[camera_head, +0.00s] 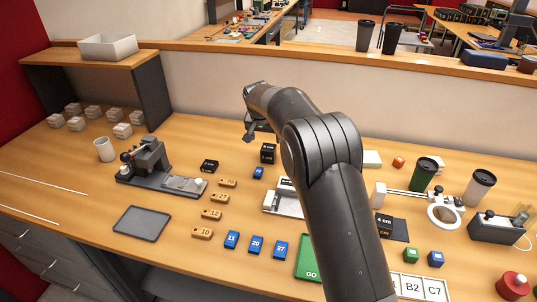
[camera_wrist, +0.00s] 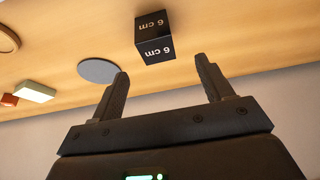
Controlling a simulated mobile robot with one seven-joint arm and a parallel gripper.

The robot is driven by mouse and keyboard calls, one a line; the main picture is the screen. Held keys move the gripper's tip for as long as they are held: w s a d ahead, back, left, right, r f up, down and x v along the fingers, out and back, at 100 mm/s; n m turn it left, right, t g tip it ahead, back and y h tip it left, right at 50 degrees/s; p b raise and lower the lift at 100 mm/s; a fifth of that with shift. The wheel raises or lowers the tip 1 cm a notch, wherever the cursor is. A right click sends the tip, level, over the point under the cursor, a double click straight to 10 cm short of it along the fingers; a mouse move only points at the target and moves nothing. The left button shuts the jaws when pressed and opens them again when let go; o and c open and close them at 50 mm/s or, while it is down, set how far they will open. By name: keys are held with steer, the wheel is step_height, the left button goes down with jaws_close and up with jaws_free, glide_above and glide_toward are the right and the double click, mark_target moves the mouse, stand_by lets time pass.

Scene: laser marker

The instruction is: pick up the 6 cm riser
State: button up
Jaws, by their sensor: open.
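The 6 cm riser (camera_wrist: 154,38) is a black block with white "6 cm" lettering, seen in the wrist view just beyond the fingertips and roughly between them. In the head view a tall black block (camera_head: 267,153) stands on the table below my gripper; its label is too small to read surely. My gripper (camera_wrist: 162,72) is open and empty, with a gap between it and the riser. In the head view my gripper (camera_head: 249,132) is partly hidden by my own arm.
Other black blocks are a low one (camera_head: 209,166) to the left and a "4 cm" one (camera_head: 384,226) to the right. A small blue block (camera_head: 258,173) lies close in front of the tall block. A grey disc (camera_wrist: 98,71) shows beside the riser in the wrist view.

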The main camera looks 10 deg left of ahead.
mark_target(268, 147)
steer(key=x, duration=1)
steer(key=shift+w+d, duration=0.1)
steer(key=shift+d, duration=0.1)
steer(key=shift+r, duration=0.1)
steer(key=c, duration=1.4)
